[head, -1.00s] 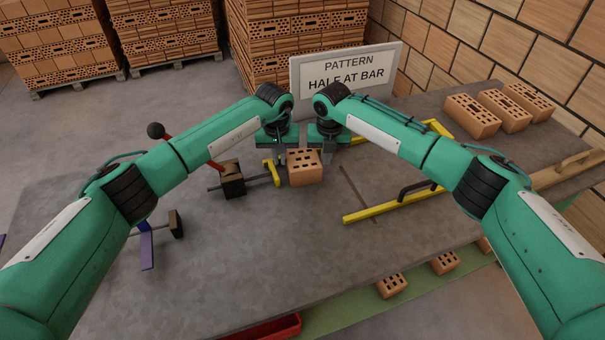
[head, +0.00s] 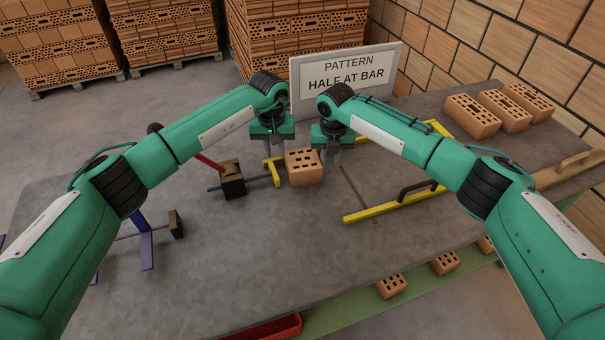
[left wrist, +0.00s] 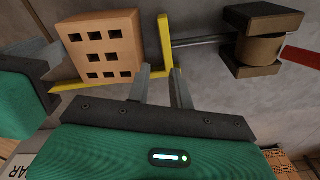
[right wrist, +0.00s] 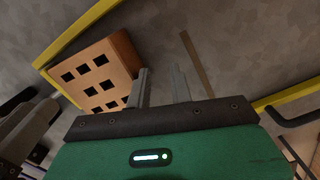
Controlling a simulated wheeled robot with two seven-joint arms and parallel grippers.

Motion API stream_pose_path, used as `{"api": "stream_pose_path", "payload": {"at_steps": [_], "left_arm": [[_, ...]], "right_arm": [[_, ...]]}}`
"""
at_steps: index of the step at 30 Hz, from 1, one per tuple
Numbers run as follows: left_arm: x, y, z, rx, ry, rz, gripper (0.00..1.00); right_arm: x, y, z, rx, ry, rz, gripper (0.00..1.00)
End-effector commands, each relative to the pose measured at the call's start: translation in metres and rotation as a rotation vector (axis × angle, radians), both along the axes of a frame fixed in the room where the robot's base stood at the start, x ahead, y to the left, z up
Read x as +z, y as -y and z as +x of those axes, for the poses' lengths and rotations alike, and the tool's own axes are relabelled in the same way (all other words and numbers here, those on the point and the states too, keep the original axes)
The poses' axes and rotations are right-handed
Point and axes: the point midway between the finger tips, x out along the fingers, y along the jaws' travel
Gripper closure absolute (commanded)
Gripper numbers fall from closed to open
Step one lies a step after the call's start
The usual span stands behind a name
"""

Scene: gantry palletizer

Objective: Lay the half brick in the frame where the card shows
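The half brick (head: 304,167), orange with dark holes, sits on the grey table at the left end of the yellow frame (head: 390,206), beside a yellow corner piece (head: 276,172). The card (head: 345,78) reads "PATTERN HALF AT BAR". My left gripper (head: 277,156) is open and empty, left of the brick; in the left wrist view its fingers (left wrist: 162,73) are apart near the yellow corner, with the brick (left wrist: 102,47) to one side. My right gripper (head: 328,152) is open at the brick's right; in the right wrist view its fingers (right wrist: 162,72) stand apart beside the brick (right wrist: 95,70), contact unclear.
A thin brown strip (head: 358,190) lies across the table inside the frame. A red-handled clamp (head: 232,181) stands left of the brick, and a blue clamp (head: 146,245) farther left. Three bricks (head: 472,114) sit at the back right. The table's front middle is clear.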

Motion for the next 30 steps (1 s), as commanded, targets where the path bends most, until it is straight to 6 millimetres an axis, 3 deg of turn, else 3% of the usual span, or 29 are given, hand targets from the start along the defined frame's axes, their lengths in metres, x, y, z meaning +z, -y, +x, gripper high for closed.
{"api": "stream_pose_path", "payload": {"at_steps": [3,9,17,20,30], "left_arm": [[0.028,-0.001,-0.001,-0.002,0.004,0.001,0.78],[0.066,0.000,-0.004,-0.001,0.003,0.001,0.78],[0.086,0.000,-0.006,0.000,0.000,0.000,0.78],[0.087,0.000,-0.006,0.000,-0.001,0.000,0.78],[0.087,0.000,-0.006,0.000,0.000,0.001,0.78]], "right_arm": [[0.000,0.000,0.000,0.000,0.000,0.000,0.78],[0.000,0.000,0.000,0.000,0.000,0.000,0.78],[0.004,0.000,0.000,0.000,0.001,0.000,0.78],[0.016,0.000,0.000,0.000,0.003,0.002,0.78],[0.085,0.000,-0.005,0.001,0.003,0.002,0.78]]}}
